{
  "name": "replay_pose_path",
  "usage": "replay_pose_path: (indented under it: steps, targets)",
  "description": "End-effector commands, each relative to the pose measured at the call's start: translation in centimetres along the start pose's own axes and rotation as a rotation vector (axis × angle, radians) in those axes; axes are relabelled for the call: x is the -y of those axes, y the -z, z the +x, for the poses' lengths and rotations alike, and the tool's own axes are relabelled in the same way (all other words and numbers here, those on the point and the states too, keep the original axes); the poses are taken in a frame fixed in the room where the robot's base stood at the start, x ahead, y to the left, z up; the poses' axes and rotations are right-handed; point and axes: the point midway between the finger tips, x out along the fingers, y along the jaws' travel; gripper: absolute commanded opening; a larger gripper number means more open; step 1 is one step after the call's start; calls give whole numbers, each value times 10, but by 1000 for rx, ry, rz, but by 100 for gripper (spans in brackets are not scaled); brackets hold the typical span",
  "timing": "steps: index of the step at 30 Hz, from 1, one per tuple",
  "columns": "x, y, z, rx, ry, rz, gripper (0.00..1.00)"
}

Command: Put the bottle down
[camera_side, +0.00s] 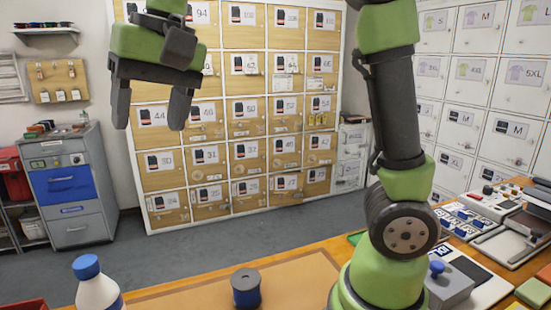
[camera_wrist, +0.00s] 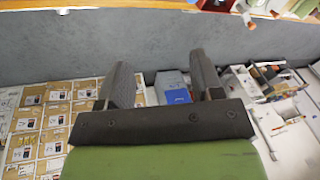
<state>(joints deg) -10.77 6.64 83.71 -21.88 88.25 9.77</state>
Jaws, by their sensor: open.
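A white bottle (camera_side: 97,286) with a blue cap stands upright at the lower left of the side view, cut off by the bottom edge. My gripper (camera_side: 152,122) is open and empty, raised high at the upper left of the side view, well above and apart from the bottle. In the wrist view my gripper (camera_wrist: 160,78) shows its two dark fingers spread apart with nothing between them. I cannot make out the bottle in the wrist view.
A blue spool (camera_side: 246,288) stands on the wooden bench (camera_side: 190,294) right of the bottle. Devices, including a grey box with a blue knob (camera_side: 447,286), crowd the right side. A red tray edge (camera_side: 24,305) shows at lower left. Locker cabinets (camera_side: 248,125) stand behind, across the floor.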

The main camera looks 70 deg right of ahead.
Motion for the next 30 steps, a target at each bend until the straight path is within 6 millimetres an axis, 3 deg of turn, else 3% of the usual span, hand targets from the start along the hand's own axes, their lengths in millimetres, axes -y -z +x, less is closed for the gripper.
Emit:
replay_pose_path:
  steps: [1, 5, 9, 13, 18, 30]
  targets:
    - [-16, -14, -10, -32, 30, -15, 60]
    - [-50, -51, -18, -116, 102, -59, 60]
    - [-80, -88, -11, -212, 159, -87, 60]
    - [-98, -112, 1, -280, 189, -97, 60]
    - [-107, -124, 10, -321, 202, -102, 60]
    - [-108, -125, 11, -321, 201, -103, 60]
